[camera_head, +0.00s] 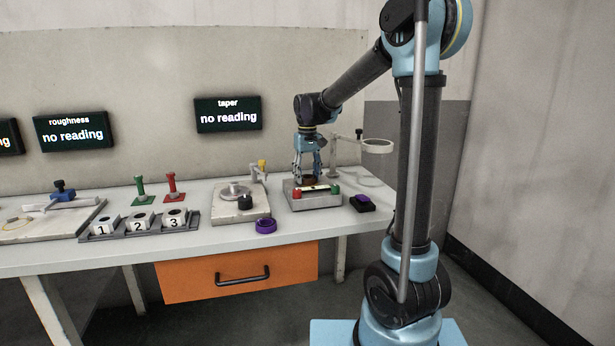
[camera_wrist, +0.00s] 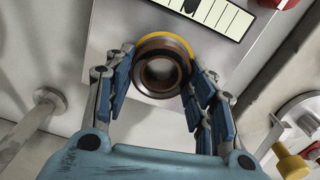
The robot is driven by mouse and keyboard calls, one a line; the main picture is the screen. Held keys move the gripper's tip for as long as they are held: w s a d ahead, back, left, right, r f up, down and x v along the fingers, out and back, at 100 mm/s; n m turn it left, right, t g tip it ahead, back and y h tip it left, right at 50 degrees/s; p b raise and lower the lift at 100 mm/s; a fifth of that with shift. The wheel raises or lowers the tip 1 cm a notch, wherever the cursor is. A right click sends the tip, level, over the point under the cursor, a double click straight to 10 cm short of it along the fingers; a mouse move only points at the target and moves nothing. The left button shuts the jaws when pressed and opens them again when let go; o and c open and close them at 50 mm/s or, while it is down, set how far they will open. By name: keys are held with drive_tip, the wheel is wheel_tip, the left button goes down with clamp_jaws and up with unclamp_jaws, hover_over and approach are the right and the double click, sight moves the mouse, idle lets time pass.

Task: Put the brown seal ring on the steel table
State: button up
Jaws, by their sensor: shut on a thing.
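My gripper (camera_head: 309,177) reaches down at the right part of the bench, over a grey steel unit (camera_head: 318,202) with a light display strip between a red and a green button. In the wrist view, its fingers are shut on the brown seal ring (camera_wrist: 162,95) from both sides. The ring lies flat, its hole facing the camera. A yellow arc shows behind its upper edge, against the grey steel top (camera_wrist: 108,42). In the head view the ring is a small dark shape between the fingertips. I cannot tell whether it touches the steel.
A purple ring (camera_head: 265,226) lies near the bench's front edge. A dark block with purple on top (camera_head: 362,203) stands right of the unit. A plate fixture (camera_head: 238,204) stands left. A hoop on a post (camera_head: 378,146) stands behind right. Numbered blocks (camera_head: 141,222) sit further left.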

drive_tip(key=o, duration=1.1)
wheel_tip(320, 180, up, 12)
drive_tip(key=s+d+f+m+t, duration=0.1)
drive_tip(key=s+d+f, duration=0.2)
drive_tip(key=s+d, duration=0.45)
drive_tip(key=s+d+f+m, duration=0.1)
drive_tip(key=s+d+f, duration=0.2)
drive_tip(key=s+d, duration=0.4)
drive_tip(key=s+d+f+m, duration=0.1)
drive_tip(key=s+d+f, duration=0.1)
drive_tip(key=s+f, duration=0.3)
drive_tip(key=s+d+f+m, duration=0.1)
drive_tip(key=s+d+f, duration=0.1)
drive_tip(key=s+f, duration=0.4)
drive_tip(key=s+d+f+t, duration=0.1)
drive_tip(key=s+d+f, duration=0.2)
drive_tip(key=s+f, duration=0.3)
drive_tip(key=shift+s+f+m, duration=0.25)
drive_tip(key=shift+s+m, duration=0.1)
drive_tip(key=shift+m, duration=0.05)
